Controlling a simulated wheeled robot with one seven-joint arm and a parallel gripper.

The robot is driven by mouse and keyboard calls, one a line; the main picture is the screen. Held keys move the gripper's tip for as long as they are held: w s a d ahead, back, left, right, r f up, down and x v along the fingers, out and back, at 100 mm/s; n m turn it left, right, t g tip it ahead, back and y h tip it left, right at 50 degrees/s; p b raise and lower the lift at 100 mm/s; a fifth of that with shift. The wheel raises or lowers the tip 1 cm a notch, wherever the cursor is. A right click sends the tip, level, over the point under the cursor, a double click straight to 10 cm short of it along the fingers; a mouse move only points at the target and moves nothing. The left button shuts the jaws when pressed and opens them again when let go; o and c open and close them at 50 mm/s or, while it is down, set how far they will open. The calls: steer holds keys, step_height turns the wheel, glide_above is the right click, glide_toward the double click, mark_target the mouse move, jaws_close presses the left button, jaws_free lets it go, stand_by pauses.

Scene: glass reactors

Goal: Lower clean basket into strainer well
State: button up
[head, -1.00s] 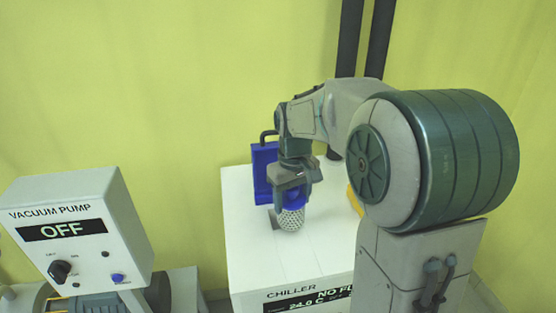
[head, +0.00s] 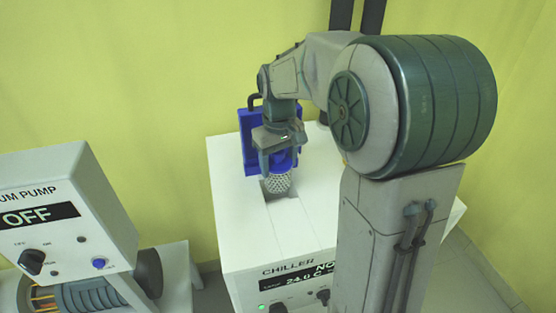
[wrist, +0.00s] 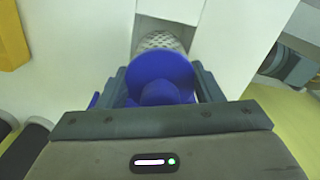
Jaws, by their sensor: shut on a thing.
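The clean basket is a metal mesh cup (head: 278,183) with a blue top (head: 283,162). My gripper (head: 277,153) is shut on the blue top and holds the basket roughly upright. The strainer well is a dark square opening (head: 267,189) in the white chiller's top, and the mesh overlaps it in the head view. I cannot tell whether the mesh end is above the rim or inside. In the wrist view the blue top (wrist: 160,72) sits between my fingers, with the mesh (wrist: 160,41) beyond it against the recess (wrist: 165,25).
The white chiller (head: 232,215) has a display on its front. A blue holder (head: 247,135) with a black bent pipe stands behind my gripper. A vacuum pump box (head: 70,205) reading OFF stands at left. A yellow object (wrist: 12,38) shows in the wrist view's corner.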

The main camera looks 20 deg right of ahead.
mark_target(279, 181)
steer(key=shift+f, duration=0.2)
stand_by(0.3)
steer(key=shift+f+b, duration=0.55)
steer(key=shift+f, duration=0.1)
steer(key=shift+f, duration=0.35)
steer(key=shift+f+b, duration=1.25)
steer(key=shift+f, duration=0.3)
steer(key=shift+f, duration=0.2)
steer(key=shift+f+b, duration=0.35)
steer(key=shift+f, duration=0.05)
